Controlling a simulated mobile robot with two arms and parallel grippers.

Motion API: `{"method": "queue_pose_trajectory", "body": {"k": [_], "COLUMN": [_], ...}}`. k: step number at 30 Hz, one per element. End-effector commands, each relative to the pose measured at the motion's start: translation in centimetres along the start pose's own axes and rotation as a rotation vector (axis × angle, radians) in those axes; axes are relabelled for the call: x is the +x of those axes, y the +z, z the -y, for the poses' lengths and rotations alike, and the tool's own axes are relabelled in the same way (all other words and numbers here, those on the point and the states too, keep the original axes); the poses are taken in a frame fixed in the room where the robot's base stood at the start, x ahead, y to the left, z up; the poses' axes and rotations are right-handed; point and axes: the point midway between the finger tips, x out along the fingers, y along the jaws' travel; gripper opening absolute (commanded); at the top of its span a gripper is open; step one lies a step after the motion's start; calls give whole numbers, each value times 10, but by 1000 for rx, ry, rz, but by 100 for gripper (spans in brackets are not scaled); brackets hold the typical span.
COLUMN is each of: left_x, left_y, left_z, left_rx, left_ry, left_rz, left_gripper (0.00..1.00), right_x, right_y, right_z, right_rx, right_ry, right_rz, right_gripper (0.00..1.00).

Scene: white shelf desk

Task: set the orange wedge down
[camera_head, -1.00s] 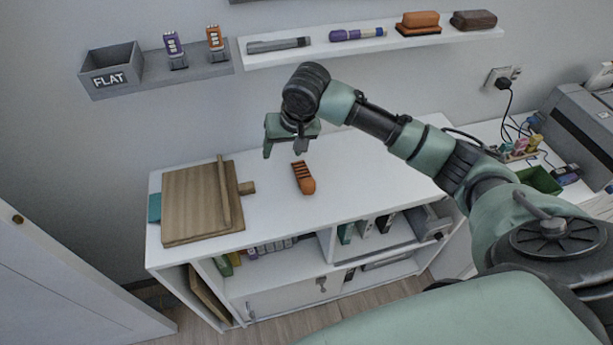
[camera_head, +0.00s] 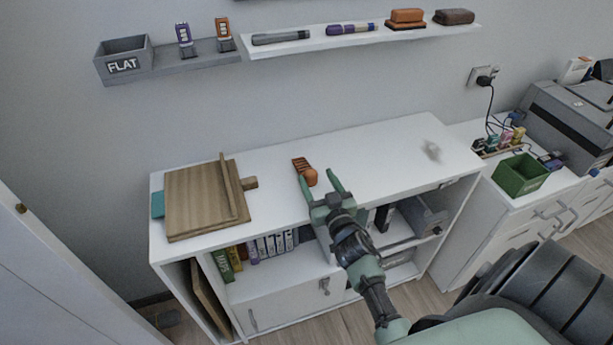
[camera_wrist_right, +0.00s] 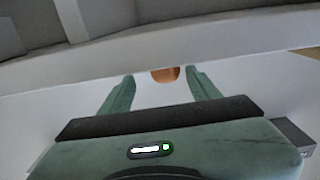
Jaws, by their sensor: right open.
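The orange wedge (camera_head: 304,166), with dark stripes at its far end, lies on the white shelf desk's top (camera_head: 375,150), right of the wooden boards. In the right wrist view the wedge (camera_wrist_right: 165,74) shows as a small orange end between the tips of the open gripper (camera_wrist_right: 160,80). Whether a finger touches it, I cannot tell. My left gripper is not in view.
Wooden boards (camera_head: 195,205) lie on the desk's left end. A grey smudge (camera_head: 432,151) is on the right part of the top, which is otherwise clear. A wall shelf (camera_head: 365,38) holds markers and blocks. A green bin (camera_head: 520,175) stands at right.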

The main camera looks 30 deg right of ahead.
Motion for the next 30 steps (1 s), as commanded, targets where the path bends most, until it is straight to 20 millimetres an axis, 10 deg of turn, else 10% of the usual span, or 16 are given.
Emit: {"method": "queue_pose_trajectory", "body": {"k": [12,21,27,30], "left_x": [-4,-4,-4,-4], "left_y": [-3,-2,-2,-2], "left_z": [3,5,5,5], "left_rx": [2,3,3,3], "left_ry": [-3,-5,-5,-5], "left_rz": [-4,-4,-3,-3], "left_gripper": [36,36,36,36], "right_x": [56,60,60,60], "right_y": [0,0,0,-1], "right_z": [8,8,8,8], "right_rx": [1,1,1,1], "right_ry": [0,0,0,0], "right_rz": [0,1,1,0], "right_gripper": [62,62,6,0]}}
